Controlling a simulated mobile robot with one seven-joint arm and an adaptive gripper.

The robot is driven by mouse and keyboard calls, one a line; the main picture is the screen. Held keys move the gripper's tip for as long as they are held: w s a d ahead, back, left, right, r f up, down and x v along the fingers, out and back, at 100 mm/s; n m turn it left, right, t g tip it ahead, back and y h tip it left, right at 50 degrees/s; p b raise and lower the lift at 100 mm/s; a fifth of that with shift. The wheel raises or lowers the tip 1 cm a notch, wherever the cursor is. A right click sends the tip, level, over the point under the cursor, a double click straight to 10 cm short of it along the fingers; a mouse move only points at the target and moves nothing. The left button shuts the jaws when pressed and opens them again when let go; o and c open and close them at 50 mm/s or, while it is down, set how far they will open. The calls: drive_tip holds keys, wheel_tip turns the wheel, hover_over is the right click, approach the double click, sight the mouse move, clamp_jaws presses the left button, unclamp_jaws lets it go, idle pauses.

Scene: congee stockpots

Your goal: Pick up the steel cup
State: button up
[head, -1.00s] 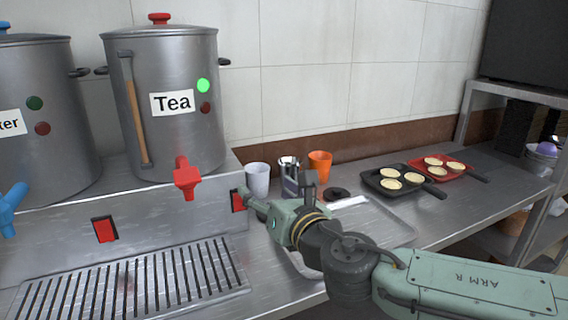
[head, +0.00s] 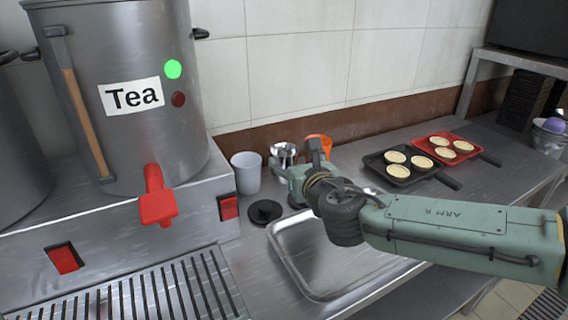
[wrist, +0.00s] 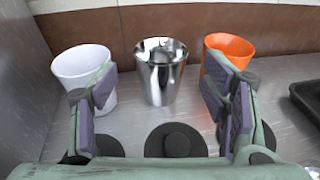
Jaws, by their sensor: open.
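The steel cup (wrist: 161,75) is shiny and stands upright on the counter in the wrist view, between a white cup (wrist: 88,72) and an orange cup (wrist: 229,52). In the head view the steel cup (head: 284,152) is partly hidden behind my gripper. My gripper (wrist: 165,95) is open and empty. Its two fingers point toward the steel cup, one to each side of it, with the cup seemingly just beyond the fingertips. The left finger overlaps the white cup in the picture and the right finger overlaps the orange cup.
A dark round lid (wrist: 176,140) lies on the counter before the steel cup. A metal tray (head: 318,290) is sunk in front. A black pan (head: 402,176) and a red pan (head: 468,157) stand to the right. The tea pot (head: 125,60) with its red tap (head: 157,200) stands left.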

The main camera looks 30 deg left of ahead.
sight(281, 147)
drive_tip(key=shift+p+x, duration=0.85)
drive_tip(key=shift+x, duration=2.55)
drive_tip(key=shift+f, duration=0.1)
drive_tip(key=shift+c, duration=0.6)
drive_tip(key=c, duration=0.8)
